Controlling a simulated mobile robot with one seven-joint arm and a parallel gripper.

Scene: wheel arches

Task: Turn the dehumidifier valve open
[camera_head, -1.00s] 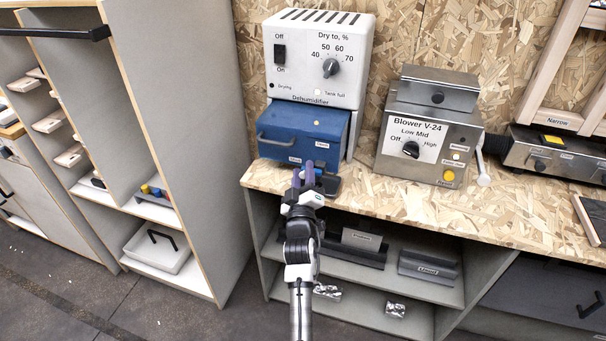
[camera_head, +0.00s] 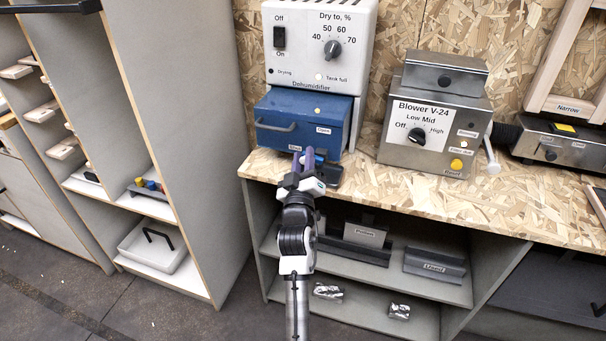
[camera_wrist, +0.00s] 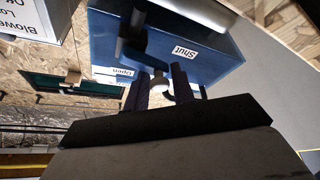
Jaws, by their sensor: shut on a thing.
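The valve shows there as a dark stub (camera_wrist: 133,32) and a bluish arm with a pale round end (camera_wrist: 160,80). My gripper (camera_head: 308,157) is at the box's lower front, its purple fingers shut on the valve handle. Its fingers (camera_wrist: 159,92) hide part of it, so the exact handle angle is unclear.
The Blower V-24 (camera_head: 435,115) stands to the right on the bench (camera_head: 400,195). A tall grey cabinet (camera_head: 165,110) stands close on the left. Shelves below the bench hold grey labelled blocks (camera_head: 435,265). The bench surface before the blower is clear.

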